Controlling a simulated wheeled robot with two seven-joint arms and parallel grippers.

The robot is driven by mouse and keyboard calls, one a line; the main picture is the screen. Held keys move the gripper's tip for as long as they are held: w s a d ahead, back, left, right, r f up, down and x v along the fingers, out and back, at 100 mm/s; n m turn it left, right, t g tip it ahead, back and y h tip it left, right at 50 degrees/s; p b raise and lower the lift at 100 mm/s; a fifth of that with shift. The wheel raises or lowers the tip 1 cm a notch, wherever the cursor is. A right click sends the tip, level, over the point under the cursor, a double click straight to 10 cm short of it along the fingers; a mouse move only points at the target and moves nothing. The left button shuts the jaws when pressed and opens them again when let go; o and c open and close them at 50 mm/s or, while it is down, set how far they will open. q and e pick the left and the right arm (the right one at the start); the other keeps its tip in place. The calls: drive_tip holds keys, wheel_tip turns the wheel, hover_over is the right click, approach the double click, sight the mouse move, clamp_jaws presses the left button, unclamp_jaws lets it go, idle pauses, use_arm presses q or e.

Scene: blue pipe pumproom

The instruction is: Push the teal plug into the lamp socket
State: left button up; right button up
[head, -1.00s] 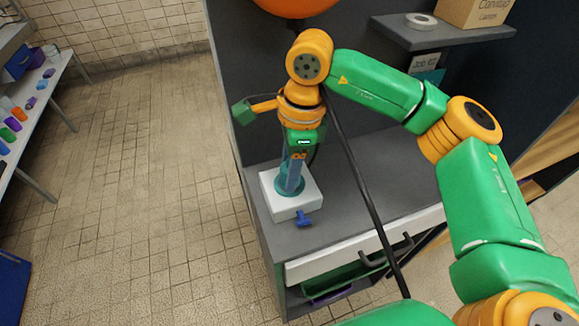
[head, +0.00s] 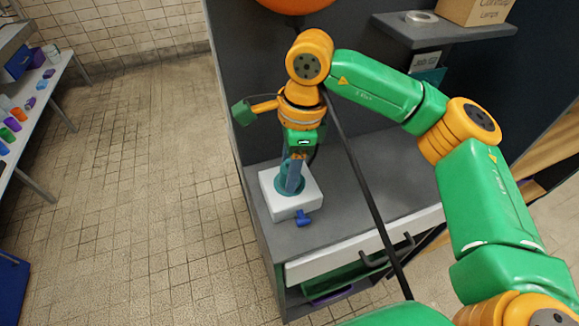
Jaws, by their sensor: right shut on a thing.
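A white block (head: 307,202) stands near the left front of the grey bench, with a teal round part (head: 282,187) on its top. I cannot tell whether this teal part is the plug or the rim of the socket. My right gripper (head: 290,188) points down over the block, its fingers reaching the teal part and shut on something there. The fingers hide most of what they hold. A blue lever-like piece (head: 303,217) sticks out at the block's front. My left gripper is not in view.
The grey bench top (head: 356,196) is clear right of the block. A black cable (head: 362,190) runs down across the bench front. A shelf (head: 440,35) holds a cardboard box (head: 476,11) and a white ring (head: 421,17). A side table (head: 40,95) with several coloured cups stands far left.

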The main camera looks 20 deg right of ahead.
drive_tip(key=shift+f+b, duration=0.3)
drive_tip(key=shift+f, duration=0.1)
drive_tip(key=o, duration=1.3)
drive_tip(key=shift+o, duration=0.2)
drive_tip(key=r, duration=0.7)
drive_tip(key=shift+s+d+r+b, duration=0.1)
drive_tip(key=shift+d+b, duration=0.2)
drive_tip(key=shift+d, duration=0.1)
